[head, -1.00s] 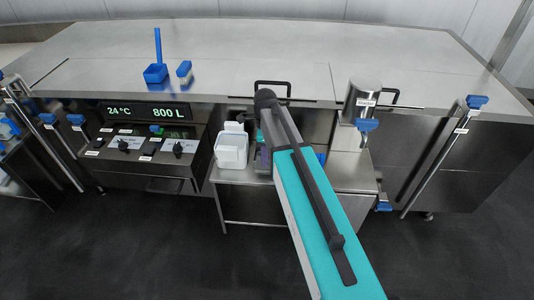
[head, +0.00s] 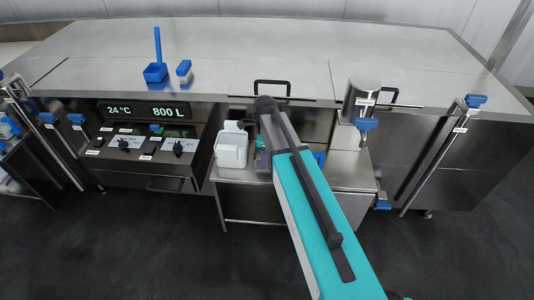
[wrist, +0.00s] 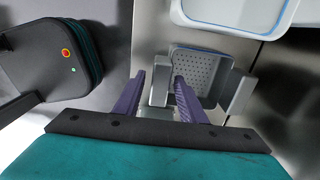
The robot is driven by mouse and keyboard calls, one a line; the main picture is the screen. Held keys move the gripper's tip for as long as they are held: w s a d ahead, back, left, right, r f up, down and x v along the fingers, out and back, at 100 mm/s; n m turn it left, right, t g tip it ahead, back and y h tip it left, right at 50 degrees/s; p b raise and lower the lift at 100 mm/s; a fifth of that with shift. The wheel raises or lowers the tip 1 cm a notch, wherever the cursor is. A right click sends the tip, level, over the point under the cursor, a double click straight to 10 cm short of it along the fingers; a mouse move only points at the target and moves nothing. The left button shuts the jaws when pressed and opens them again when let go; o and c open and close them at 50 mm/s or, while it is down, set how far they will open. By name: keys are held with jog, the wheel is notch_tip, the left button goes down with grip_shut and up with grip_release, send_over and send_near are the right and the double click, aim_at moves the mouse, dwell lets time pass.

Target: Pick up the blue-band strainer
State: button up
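A grey perforated square strainer (wrist: 207,73) with a bluish rim lies under my gripper in the wrist view. Grey block-like parts stand at its left (wrist: 160,86) and right sides. My gripper (wrist: 160,78) is open, with its two purple fingers apart. The left block shows between the fingers, and the right finger overlaps the strainer's basket. I cannot tell whether either finger touches it. In the head view my arm mostly hides the gripper and what lies beneath it.
A pale container with a blue line round its rim (wrist: 238,12) is at the top of the wrist view. In the head view a white container (head: 231,151) stands on the small steel table (head: 241,176), left of my arm. A steel cylinder (head: 362,100) stands to the right.

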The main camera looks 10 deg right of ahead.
grip_shut()
jog(key=shift+r, duration=0.1)
jog(key=shift+r+b, duration=0.95)
jog(key=shift+r, duration=3.95)
jog(key=shift+r, duration=0.1)
jog(key=s+r+n, duration=0.4)
jog(key=r+n, duration=0.1)
jog(key=n, duration=1)
jog(key=shift+s+n, duration=0.15)
jog(key=shift+n, duration=0.25)
jog(key=shift+r, duration=0.1)
jog(key=shift+d, duration=0.1)
